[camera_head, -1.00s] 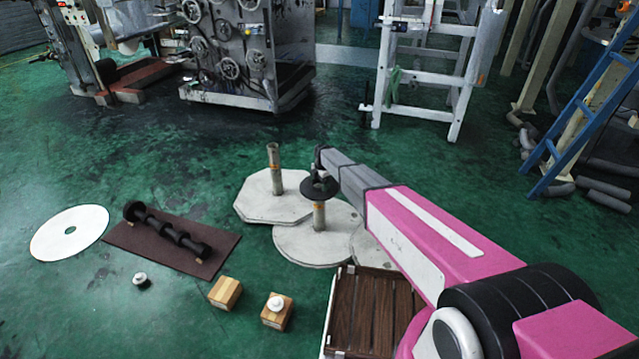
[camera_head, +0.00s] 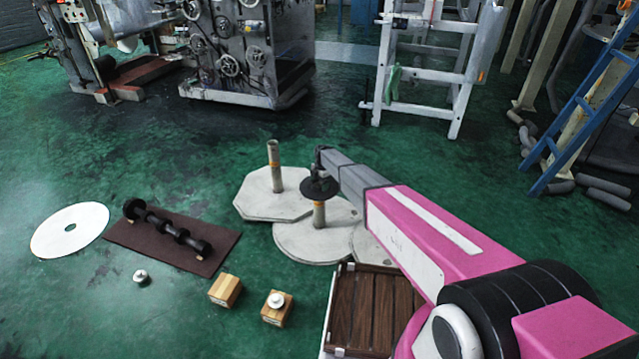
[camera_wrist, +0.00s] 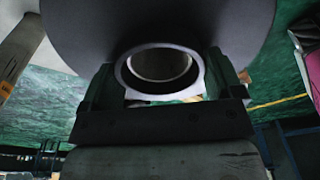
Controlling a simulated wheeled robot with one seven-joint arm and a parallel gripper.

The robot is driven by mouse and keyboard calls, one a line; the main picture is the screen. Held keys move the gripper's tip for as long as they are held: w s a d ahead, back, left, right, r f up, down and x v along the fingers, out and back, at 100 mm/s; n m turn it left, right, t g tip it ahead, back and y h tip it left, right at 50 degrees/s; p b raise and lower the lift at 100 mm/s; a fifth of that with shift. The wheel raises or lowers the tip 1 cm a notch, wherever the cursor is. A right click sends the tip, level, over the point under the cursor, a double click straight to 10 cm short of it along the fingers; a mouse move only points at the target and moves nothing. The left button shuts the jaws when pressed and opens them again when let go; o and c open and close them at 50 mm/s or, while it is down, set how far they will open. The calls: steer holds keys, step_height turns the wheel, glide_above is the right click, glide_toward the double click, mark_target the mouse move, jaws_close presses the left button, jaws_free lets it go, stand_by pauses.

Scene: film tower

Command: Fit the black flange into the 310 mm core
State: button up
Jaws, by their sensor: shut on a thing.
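The black flange (camera_head: 320,188) is a dark disc with a hub, held level by my gripper (camera_head: 320,160). My gripper is shut on its hub, which shows as a ring between the fingers (camera_wrist: 162,78) in the wrist view; the disc (camera_wrist: 235,28) fills the top there. Directly below the flange stands an upright tan core (camera_head: 319,214) with an orange band, on a round grey base (camera_head: 300,243). The flange hides this core's top, so I cannot tell whether they touch. A second tan core (camera_head: 273,160) stands behind left on an octagonal base (camera_head: 255,205). Which core measures 310 mm is not readable.
A brown mat (camera_head: 215,262) bears a black stepped shaft (camera_head: 165,228). A white disc (camera_head: 70,230) lies left. Wooden blocks (camera_head: 225,290) and a small metal piece (camera_head: 141,277) stand in front. A slatted brown crate (camera_head: 372,300) is beside my arm. Green floor behind the bases is clear.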

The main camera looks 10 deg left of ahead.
steer(key=shift+f, duration=1.15)
stand_by(0.4)
steer(key=o, duration=0.8)
steer(key=r, duration=0.7)
steer(key=w+r, duration=0.1)
steer(key=r, duration=0.2)
steer(key=shift+d+r, duration=0.4)
